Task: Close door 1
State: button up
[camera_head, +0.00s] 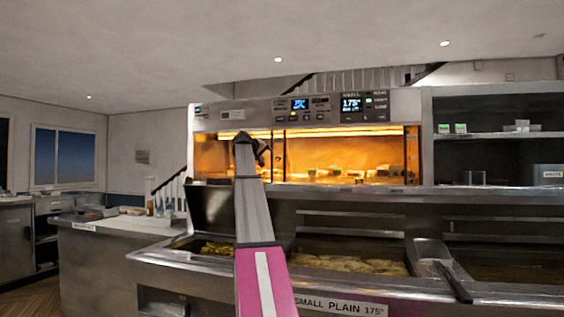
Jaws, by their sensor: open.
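A lit warming cabinet (300,107) stands above the frying range, with an orange-glowing front. A thin upright divider (284,160) parts its front into a left and a right section. No label marks door 1, and I cannot tell which panel it is or how far it stands open. My arm reaches up from the bottom middle to the cabinet's left section. My gripper (261,152), small and dark, is at the arm's far end in front of that section. It is open, with nothing seen in it. My arm hides part of the left section; contact cannot be told.
Below are frying pans with food (349,264) and a label, "SMALL PLAIN 175°" (340,307). A steel ledge (380,190) runs under the cabinet. Dark shelves (485,160) stand at right. A counter (112,228) stands at left, with open floor (35,293) beyond.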

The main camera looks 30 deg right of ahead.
aim_at(276, 159)
jog(key=x, duration=1)
jog(key=shift+w+d+f, duration=0.1)
jog(key=shift+w+d, duration=0.1)
jog(key=shift+d, duration=0.05)
grip_shut()
